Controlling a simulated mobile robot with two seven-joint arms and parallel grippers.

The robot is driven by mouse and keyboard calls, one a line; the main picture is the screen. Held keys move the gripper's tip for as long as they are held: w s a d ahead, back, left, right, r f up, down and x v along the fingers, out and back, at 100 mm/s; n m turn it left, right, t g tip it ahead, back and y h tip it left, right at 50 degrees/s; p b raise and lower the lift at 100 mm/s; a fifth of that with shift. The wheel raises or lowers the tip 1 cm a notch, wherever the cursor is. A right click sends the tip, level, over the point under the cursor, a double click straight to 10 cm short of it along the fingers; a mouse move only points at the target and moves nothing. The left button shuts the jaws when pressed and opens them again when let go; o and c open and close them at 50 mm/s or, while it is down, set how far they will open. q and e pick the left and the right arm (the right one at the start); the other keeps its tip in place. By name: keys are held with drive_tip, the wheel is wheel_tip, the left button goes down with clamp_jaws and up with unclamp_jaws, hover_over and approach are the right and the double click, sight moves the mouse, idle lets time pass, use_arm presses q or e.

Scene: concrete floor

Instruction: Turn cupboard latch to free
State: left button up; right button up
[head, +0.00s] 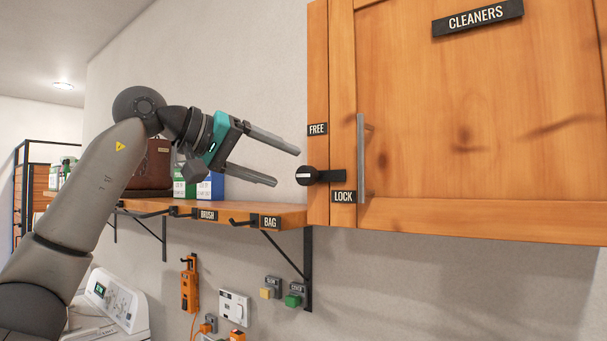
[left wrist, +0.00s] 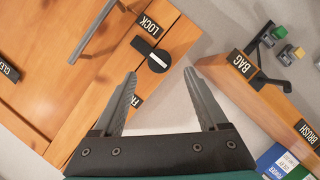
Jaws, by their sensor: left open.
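The wooden cupboard (head: 460,110) hangs at the right in the head view, its door shut. Its latch is a black round knob (head: 305,175) with a white mark and a black bar that reaches right, across toward the door. The bar lies just above the LOCK label (head: 343,197); the FREE label (head: 317,129) is higher up. My left gripper (head: 287,167) is open and empty, its fingertips just left of the knob. In the left wrist view the knob (left wrist: 158,61) shows just beyond and between the open fingertips. My right gripper is not in view.
A metal door handle (head: 361,165) stands upright right of the latch. A wooden shelf (head: 285,214) with hooks, cartons (head: 211,186) and a brown bag (head: 153,168) is below and behind my left gripper. Switches and an orange device (head: 189,285) are on the wall beneath.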

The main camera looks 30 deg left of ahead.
sight(301, 173)
use_arm(q)
drive_tip(key=x, duration=0.6)
drive_tip(key=shift+w+d+p, duration=0.1)
drive_tip(key=shift+w+p, duration=0.2)
drive_tip(key=shift+p, duration=0.05)
clamp_jaws()
